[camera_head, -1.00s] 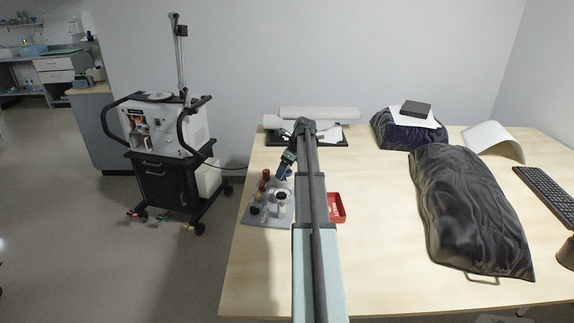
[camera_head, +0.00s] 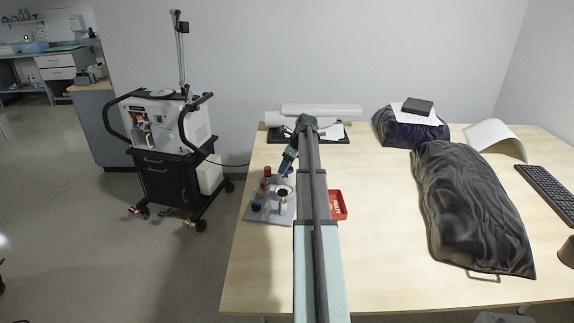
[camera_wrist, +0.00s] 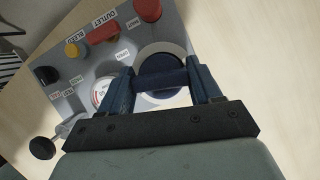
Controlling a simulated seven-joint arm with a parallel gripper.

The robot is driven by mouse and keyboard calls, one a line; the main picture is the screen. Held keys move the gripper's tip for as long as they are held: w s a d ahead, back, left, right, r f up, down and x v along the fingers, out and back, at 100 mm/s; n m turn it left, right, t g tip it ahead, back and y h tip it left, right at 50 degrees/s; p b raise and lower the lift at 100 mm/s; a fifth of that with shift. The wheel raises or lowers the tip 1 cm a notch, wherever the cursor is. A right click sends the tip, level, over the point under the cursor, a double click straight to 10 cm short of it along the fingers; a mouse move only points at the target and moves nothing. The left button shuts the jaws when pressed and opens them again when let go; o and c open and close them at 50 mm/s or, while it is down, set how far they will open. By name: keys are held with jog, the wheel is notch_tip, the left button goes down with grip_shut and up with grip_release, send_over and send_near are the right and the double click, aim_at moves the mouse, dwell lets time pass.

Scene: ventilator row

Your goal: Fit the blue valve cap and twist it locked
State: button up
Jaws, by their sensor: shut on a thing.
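My gripper (camera_wrist: 163,92) is shut on the blue valve cap (camera_wrist: 161,66), with one finger on each side of its raised bar. In the wrist view the dark blue cap lies over a round white port (camera_wrist: 158,101); whether it is seated or just above, I cannot tell. The port is on a grey valve panel (camera_wrist: 92,66) with printed labels such as OUTLET and BLEED. In the head view my gripper (camera_head: 287,168) is over the far edge of the panel (camera_head: 270,218), and the cap is too small to make out clearly there.
A red tray (camera_head: 338,205) lies right of my arm. A dark draped bundle (camera_head: 470,205) covers the table's right side.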

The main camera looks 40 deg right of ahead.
jog(key=shift+c, duration=1.3)
jog(key=shift+m+h, duration=0.5)
jog(key=shift+m, duration=0.7)
jog(key=shift+w+m, duration=0.15)
jog(key=shift+m, duration=0.25)
jog(key=shift+o, duration=0.2)
jog(key=shift+w+d+m+h, duration=0.1)
jog(key=shift+m+h, duration=0.25)
jog(key=shift+m, duration=0.45)
jog(key=shift+w+d+m+h, duration=0.1)
jog(key=shift+m+h, duration=0.25)
jog(key=shift+m, duration=0.45)
jog(key=o, duration=1)
jog(key=shift+r, duration=0.1)
